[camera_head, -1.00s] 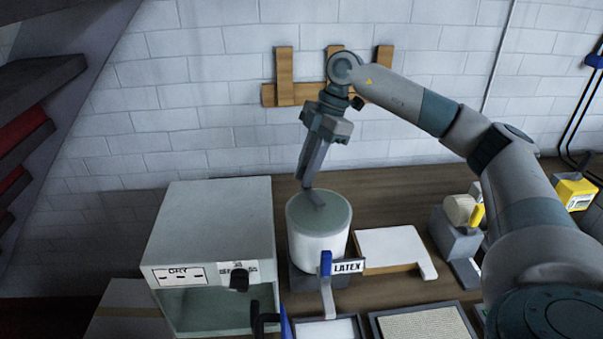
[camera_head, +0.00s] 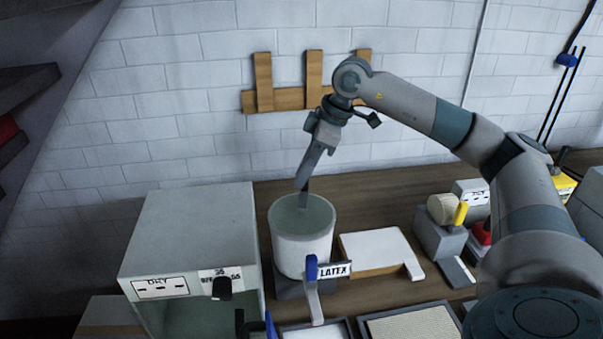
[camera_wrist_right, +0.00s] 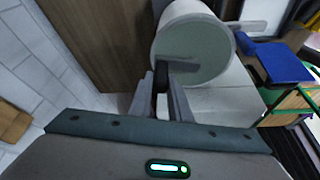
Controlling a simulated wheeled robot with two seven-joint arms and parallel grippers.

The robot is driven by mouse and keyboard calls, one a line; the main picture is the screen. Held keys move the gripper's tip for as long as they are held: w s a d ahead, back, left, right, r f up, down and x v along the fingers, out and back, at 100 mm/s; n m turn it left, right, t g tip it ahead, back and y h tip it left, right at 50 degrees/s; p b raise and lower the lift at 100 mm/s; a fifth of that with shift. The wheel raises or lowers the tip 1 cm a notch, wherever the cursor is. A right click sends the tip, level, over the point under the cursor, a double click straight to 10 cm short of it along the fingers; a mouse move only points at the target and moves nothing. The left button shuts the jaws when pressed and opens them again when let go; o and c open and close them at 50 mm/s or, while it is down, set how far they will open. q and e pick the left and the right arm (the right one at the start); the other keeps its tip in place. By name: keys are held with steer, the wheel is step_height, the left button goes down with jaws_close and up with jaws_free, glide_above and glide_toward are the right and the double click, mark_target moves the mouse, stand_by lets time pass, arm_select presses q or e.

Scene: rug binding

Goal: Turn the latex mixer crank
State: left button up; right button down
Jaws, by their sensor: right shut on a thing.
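The latex mixer is a white drum (camera_head: 300,250) with a grey-green top and a LATEX label (camera_head: 334,271), standing on the bench. Its crank (camera_head: 303,204) is a short grey arm on the top, pointing to the back; it also shows in the right wrist view (camera_wrist_right: 182,66). My right gripper (camera_head: 304,186) comes down from above at the back rim. In the right wrist view, its two fingers (camera_wrist_right: 161,88) are shut on the dark crank knob (camera_wrist_right: 161,72). My left gripper is not in view.
A grey dryer box (camera_head: 190,235) stands close left of the drum. A blue-handled lever (camera_head: 312,268) sticks out at the drum's front. A white slab (camera_head: 375,249) lies to the right, with a grey block and roller (camera_head: 440,235) beyond. The brick wall is behind.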

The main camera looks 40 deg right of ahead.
stand_by(0.3)
steer(key=c, duration=1.6)
jaws_free()
steer(key=shift+c, duration=0.2)
steer(key=shift+b+v, duration=0.3)
steer(key=shift+v, duration=0.55)
steer(key=b+v, duration=0.2)
steer(key=v, duration=1.3)
steer(key=shift+r+b, duration=0.3)
steer(key=shift+r, duration=0.1)
